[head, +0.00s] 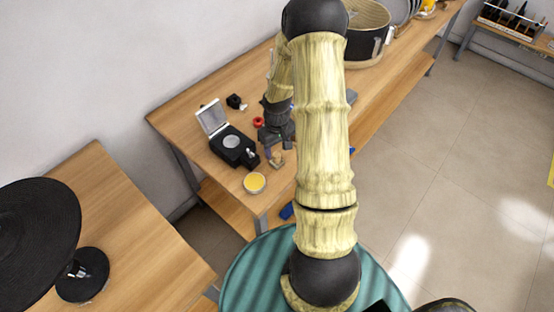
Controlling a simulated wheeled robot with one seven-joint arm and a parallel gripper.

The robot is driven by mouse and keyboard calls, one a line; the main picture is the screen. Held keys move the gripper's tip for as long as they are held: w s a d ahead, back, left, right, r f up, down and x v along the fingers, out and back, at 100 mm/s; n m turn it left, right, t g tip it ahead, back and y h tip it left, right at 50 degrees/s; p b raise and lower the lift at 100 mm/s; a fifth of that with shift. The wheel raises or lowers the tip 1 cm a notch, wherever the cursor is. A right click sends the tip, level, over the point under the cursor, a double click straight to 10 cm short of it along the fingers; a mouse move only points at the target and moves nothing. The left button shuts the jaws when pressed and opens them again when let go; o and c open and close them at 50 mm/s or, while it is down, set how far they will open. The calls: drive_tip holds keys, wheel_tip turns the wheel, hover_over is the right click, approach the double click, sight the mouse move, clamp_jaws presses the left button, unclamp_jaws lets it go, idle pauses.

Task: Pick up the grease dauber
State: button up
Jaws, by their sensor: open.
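My gripper (279,150) points down over the wooden workbench (190,117), with its fingers apart. A small tan-brown object (277,161) lies just below the fingertips near the bench's front edge. It may be the grease dauber, but it is too small to be sure. I cannot tell whether it is between the fingers or only under them. A round dish with yellow contents (254,183), perhaps grease, stands to its lower left.
A black box with an open lid (232,147) stands left of my gripper. A red ring (258,122) and a small black item (235,102) lie behind. A large round container (365,45) stands farther along. My arm hides part of the bench.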

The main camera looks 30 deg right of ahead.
sight(277, 154)
drive_tip(key=shift+f+p, duration=0.35)
drive_tip(key=shift+f, duration=1.65)
drive_tip(key=c, duration=1.1)
